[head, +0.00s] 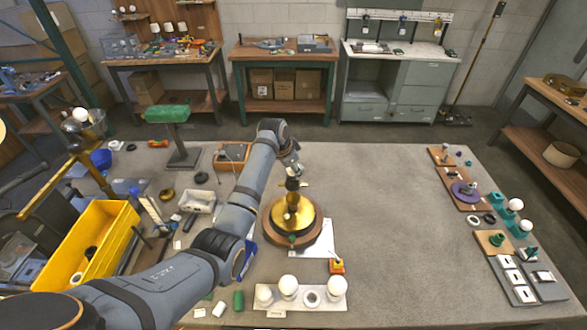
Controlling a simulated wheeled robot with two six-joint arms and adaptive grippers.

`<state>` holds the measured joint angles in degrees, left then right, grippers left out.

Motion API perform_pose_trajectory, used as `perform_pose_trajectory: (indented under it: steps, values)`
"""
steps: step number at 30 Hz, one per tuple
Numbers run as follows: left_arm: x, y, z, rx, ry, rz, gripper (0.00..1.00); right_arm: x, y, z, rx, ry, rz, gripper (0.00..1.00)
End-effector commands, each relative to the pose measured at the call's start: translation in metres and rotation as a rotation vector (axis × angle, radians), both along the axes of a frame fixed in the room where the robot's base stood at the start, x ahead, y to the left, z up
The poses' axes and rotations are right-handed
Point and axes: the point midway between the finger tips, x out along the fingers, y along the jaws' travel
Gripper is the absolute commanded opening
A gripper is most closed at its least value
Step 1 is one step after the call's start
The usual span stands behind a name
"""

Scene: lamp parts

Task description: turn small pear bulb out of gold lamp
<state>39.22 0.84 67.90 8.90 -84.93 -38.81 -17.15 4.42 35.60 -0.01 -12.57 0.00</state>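The gold lamp (291,221) stands upright on a round wooden base near the middle of the grey table. My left arm reaches in from the lower left, and its gripper (292,176) points down over the top of the lamp. The gripper's fingers are at the lamp's socket, small and dark, so whether they are closed is unclear. The small pear bulb cannot be made out; the gripper covers the lamp's top. My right gripper is not in view.
A white holder (326,301) with several round white bulbs stands at the front. A yellow bin (62,262) and loose parts fill the left. Wooden boards, teal sockets and bulbs line the right edge. The table (400,220) right of the lamp is clear.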

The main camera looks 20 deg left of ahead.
Motion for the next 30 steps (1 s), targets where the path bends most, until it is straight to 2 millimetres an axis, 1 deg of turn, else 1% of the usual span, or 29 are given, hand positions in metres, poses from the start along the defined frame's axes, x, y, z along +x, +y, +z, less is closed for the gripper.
perform_pose_trajectory:
  steps: [1, 2, 5, 8, 12, 15, 18, 24, 26, 29, 30]
  values:
    - [0.0002, 0.0003, 0.0004, 0.001, -0.001, 0.000, 0.18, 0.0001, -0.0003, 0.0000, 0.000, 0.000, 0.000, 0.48]
    - [0.0001, 0.0004, 0.0003, 0.001, -0.001, 0.000, 0.15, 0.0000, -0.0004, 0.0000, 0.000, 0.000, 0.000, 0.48]
    - [0.0001, -0.0004, 0.0002, 0.000, -0.001, 0.036, 0.15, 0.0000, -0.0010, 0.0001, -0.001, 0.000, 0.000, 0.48]
    - [0.0004, -0.0015, 0.0007, 0.000, -0.001, 0.202, 0.15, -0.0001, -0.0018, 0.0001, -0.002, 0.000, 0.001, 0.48]
    - [0.0012, -0.0003, 0.0016, 0.001, -0.002, 0.467, 0.15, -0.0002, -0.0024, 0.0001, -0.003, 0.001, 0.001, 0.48]
    - [0.0012, 0.0013, 0.0015, 0.002, -0.001, 0.574, 0.15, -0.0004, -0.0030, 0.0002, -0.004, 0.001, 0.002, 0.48]
    - [0.0012, 0.0019, 0.0015, 0.002, -0.002, 0.606, 0.15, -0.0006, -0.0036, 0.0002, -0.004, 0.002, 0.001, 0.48]
    - [0.0011, 0.0019, 0.0016, 0.002, -0.001, 0.608, 0.15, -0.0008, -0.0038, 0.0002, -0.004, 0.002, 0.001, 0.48]
    - [0.0013, 0.0012, 0.0016, 0.002, 0.000, 0.648, 0.15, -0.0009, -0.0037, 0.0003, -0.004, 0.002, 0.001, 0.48]
    - [0.0017, 0.0008, 0.0025, 0.002, 0.000, 0.818, 0.15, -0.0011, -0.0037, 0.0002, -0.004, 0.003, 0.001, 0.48]
    - [0.0020, 0.0009, 0.0029, 0.002, -0.001, 0.899, 0.15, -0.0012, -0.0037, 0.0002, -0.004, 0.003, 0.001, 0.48]
